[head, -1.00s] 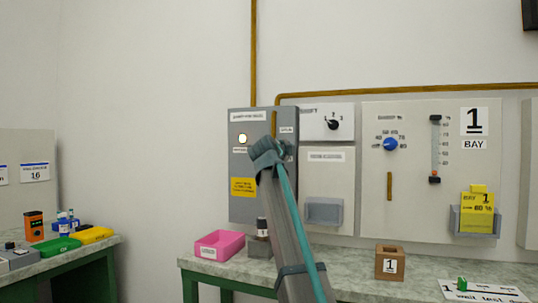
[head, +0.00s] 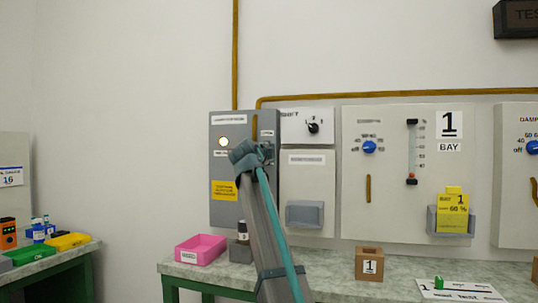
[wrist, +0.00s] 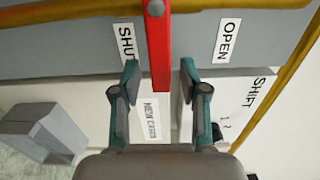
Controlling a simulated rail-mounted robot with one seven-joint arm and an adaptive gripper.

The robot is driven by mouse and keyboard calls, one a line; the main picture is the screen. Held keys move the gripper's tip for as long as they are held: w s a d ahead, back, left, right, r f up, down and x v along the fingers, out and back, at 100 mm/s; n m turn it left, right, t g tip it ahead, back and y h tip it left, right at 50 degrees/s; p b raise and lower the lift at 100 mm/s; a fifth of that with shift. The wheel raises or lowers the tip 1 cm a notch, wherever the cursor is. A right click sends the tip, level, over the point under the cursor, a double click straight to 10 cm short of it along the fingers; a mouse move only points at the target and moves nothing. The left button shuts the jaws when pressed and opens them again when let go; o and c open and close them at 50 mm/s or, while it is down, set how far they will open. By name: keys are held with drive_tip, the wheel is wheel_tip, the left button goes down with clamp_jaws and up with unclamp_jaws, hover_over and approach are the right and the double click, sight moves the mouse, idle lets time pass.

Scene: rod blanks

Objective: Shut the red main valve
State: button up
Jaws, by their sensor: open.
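The red main valve shows in the wrist view as a red lever (wrist: 159,50) with a grey pivot bolt at the top edge. Its free end hangs between the two fingers of my gripper (wrist: 160,72). My gripper is open, with a visible gap on each side of the lever. A SHUT label (wrist: 126,41) is left of the lever and an OPEN label (wrist: 228,41) right of it; the lever lies between them. In the head view my gripper (head: 266,152) is at the right part of the grey panel (head: 226,170), and my arm hides the lever.
A brown pipe (head: 235,55) runs down to the panel. To the right are a shift selector (head: 313,128) and a bay board (head: 395,185). Below, the bench (head: 325,278) holds a pink tray (head: 201,250) and a wooden block (head: 369,264). A pipe also crosses the wrist view's right side (wrist: 291,70).

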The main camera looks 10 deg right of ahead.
drive_tip(key=v, duration=1.2)
drive_tip(key=shift+d+f, duration=0.1)
